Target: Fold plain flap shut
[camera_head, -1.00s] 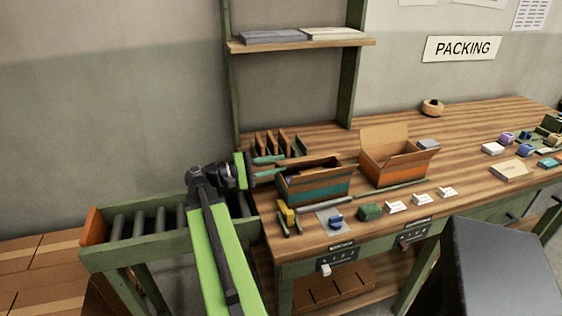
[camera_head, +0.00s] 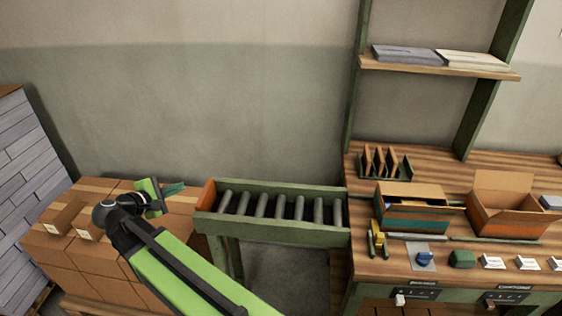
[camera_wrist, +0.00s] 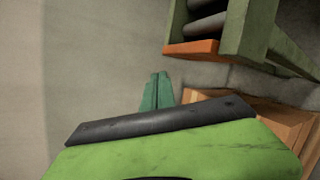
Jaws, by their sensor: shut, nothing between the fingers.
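A cardboard box with a teal band (camera_head: 412,218) stands on the packing bench (camera_head: 450,262). Its far side is raised and dark inside shows at the top; I cannot tell which of its flaps is the plain one. A box with an orange band (camera_head: 500,222) stands to its right with its flaps open. My gripper (camera_head: 174,189) is shut and empty, well left of both boxes, near the stacked cartons and the roller conveyor's left end. In the wrist view its teal fingers (camera_wrist: 157,92) are together, and neither box on the bench is in that view.
A green-framed roller conveyor (camera_head: 280,238) with an orange end stop (camera_head: 206,194) lies between my gripper and the bench. Stacked cartons (camera_head: 100,265) stand at left. Dividers in a rack (camera_head: 385,163), a yellow tape dispenser (camera_head: 378,235) and small items sit on the bench.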

